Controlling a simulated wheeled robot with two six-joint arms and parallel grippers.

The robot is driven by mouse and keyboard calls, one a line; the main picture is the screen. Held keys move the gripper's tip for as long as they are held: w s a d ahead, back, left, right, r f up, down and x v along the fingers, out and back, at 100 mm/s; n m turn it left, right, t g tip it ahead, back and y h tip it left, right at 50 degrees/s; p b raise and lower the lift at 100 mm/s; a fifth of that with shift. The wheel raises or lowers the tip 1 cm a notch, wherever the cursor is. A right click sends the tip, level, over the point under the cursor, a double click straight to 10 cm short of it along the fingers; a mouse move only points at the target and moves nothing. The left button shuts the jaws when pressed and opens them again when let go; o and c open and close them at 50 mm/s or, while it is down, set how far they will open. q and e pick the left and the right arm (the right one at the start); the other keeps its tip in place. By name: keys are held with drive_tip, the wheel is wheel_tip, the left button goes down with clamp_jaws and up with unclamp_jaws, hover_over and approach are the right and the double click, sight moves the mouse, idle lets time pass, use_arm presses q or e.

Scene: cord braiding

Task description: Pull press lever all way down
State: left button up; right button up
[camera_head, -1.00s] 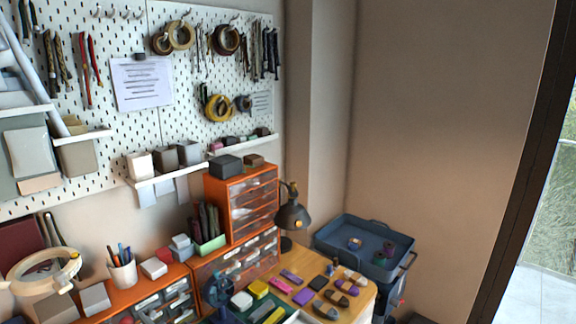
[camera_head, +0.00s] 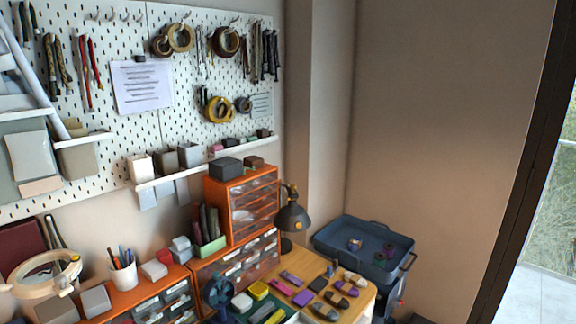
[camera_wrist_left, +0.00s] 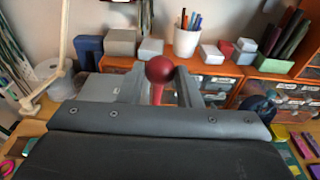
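In the left wrist view a red lever stands upright, with a round dark-red ball knob (camera_wrist_left: 160,69) on top of a red stem. My left gripper (camera_wrist_left: 164,88) reaches forward, with one grey finger on each side of the lever. The fingers look spread, with a gap between the stem and the right finger. Contact with the knob cannot be made out. The rest of the press is hidden behind the gripper's dark body. The head view shows neither gripper nor the lever.
Orange drawer units (camera_head: 240,205) stand along the pegboard wall, with a pen cup (camera_head: 123,275) on top. A black desk lamp (camera_head: 292,217) stands beside them. Several small coloured blocks lie on the wooden table (camera_head: 300,262). A blue tray cart (camera_head: 345,262) stands at the right.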

use_arm(q)
drive_tip(key=shift+c, duration=1)
drive_tip(key=shift+s+d+f, duration=0.6)
drive_tip(key=shift+s+d, duration=0.05)
drive_tip(key=shift+d, duration=0.1)
drive_tip(key=shift+s+d+f, duration=0.1)
drive_tip(key=shift+s+d, duration=0.2)
drive_tip(key=shift+d, duration=0.05)
